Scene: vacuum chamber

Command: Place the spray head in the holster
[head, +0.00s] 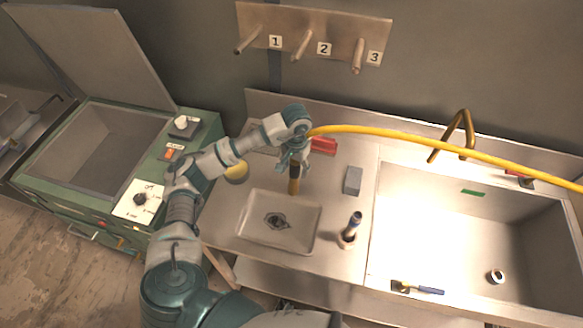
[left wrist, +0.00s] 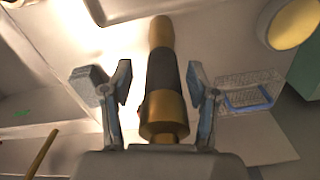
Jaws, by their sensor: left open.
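The spray head, brass with a black band, shows below my left gripper (head: 292,158) in the head view (head: 294,184). In the left wrist view, the spray head (left wrist: 163,75) lies between the two fingers, with a gap on each side. My left gripper is open around it and does not visibly grip it. A yellow hose (head: 400,134) runs from the gripper area to the right edge. I cannot tell for certain which thing is the holster. A small round holder (head: 346,239) on the counter has a blue-handled tool in it. My right gripper is not in view.
A square tray (head: 250,234) lies on the counter below the gripper. A grey block (head: 353,180) and a red object (head: 325,146) are nearby. The sink (head: 540,220) is at right. A numbered peg board (head: 340,28) hangs behind. A green open-lidded machine (head: 60,190) stands left.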

